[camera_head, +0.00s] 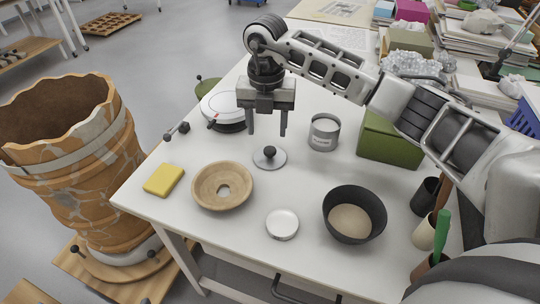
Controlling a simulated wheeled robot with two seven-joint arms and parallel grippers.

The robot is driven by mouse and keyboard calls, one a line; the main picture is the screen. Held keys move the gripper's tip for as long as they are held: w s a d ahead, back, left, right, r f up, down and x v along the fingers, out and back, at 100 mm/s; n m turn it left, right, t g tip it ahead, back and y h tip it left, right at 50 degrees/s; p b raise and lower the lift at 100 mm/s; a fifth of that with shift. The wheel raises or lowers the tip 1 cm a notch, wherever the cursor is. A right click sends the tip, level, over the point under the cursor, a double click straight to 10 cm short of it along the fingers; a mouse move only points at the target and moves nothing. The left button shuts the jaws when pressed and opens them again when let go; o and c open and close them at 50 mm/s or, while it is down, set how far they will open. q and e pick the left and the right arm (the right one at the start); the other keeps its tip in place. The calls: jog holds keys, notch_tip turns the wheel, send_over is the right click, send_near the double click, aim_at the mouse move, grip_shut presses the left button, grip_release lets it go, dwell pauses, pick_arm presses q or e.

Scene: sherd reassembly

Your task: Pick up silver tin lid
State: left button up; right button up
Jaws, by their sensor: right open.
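The silver tin lid (262,162), a flat round disc with a black knob on top, lies on the white table left of the middle. My right gripper (267,131) is open and points down above the lid, its two fingers apart and empty. The fingertips show just above the knob in the picture; the exact gap is hard to tell. An open silver tin (324,141) with a label stands to the right of the lid. My left gripper is not in view.
A wooden bowl (208,196), yellow sponge (163,179), shallow silvery-white dish (282,226) and black bowl (366,201) stand in front. A green box (390,143) is at right, a round white device (218,106) behind. A large mended pot (75,170) stands left of the table.

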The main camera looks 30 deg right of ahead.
aim_at(270, 150)
jog(key=f, duration=0.2)
jog(key=s+f, duration=0.1)
jog(key=f, duration=0.1)
jog(key=shift+s+d+f, duration=0.1)
jog(key=shift+f, duration=0.7)
jog(key=c, duration=1.1)
jog(key=shift+r, duration=0.1)
